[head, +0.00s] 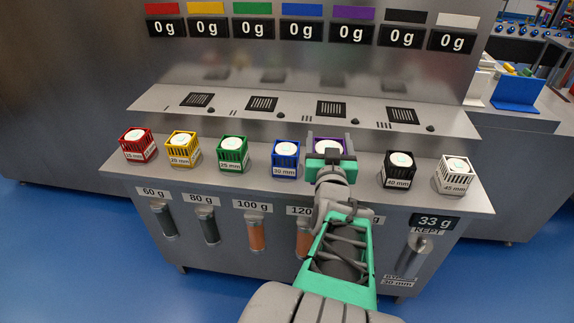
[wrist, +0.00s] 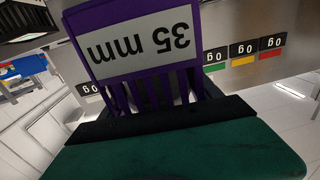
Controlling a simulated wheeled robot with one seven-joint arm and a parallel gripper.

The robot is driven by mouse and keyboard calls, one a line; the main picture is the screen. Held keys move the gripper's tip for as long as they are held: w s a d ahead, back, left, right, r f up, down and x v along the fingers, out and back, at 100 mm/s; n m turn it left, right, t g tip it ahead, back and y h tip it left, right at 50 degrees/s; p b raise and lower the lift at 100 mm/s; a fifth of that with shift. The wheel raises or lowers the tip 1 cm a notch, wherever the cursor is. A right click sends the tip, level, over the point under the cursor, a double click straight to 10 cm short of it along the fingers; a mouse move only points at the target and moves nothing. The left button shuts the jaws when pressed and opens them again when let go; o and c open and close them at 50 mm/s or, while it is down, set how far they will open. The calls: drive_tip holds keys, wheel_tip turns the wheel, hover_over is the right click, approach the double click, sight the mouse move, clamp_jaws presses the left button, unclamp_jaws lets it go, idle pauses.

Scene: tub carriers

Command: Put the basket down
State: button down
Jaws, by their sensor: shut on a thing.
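The purple basket (head: 330,146) with a white round lid or tub top is mostly hidden behind my gripper (head: 328,160) in the head view. In the wrist view the purple basket (wrist: 178,78) fills the upper middle, with its white "35 mm" label upside down. My gripper (wrist: 165,115) is shut on this basket. It is over the steel bench (head: 275,178), in the row between the blue and the black baskets. I cannot tell whether its bottom touches the bench.
Red (head: 138,147), yellow (head: 182,150), green (head: 232,156), blue (head: 285,160), black (head: 398,171) and white (head: 453,176) baskets stand along the bench. A raised shelf (head: 290,112) with grilles runs behind. Displays above read 0 g, including the purple one (head: 351,31).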

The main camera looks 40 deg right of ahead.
sight(344, 142)
drive_tip(key=shift+m+g+h, duration=0.4)
drive_tip(key=shift+g+h, duration=0.1)
drive_tip(key=shift+g, duration=0.1)
drive_tip(key=s+d, duration=0.1)
drive_tip(key=s+d+r, duration=0.1)
drive_tip(key=s, duration=0.1)
drive_tip(key=shift+d+r, duration=0.2)
drive_tip(key=shift+w+d+f+b, duration=1.3)
drive_tip(key=shift+d+f, duration=0.6)
drive_tip(key=shift+f, duration=0.25)
drive_tip(key=shift+w+d+f+b, duration=1.15)
drive_tip(key=shift+w+d+f, duration=0.3)
drive_tip(key=shift+d+f, duration=0.55)
drive_tip(key=shift+w+d+f+b, duration=1.3)
drive_tip(key=shift+d+f, duration=0.45)
drive_tip(key=shift+f, duration=0.5)
drive_tip(key=shift+f, duration=0.2)
drive_tip(key=shift+c, duration=0.7)
unclamp_jaws()
drive_tip(key=shift+f, duration=0.1)
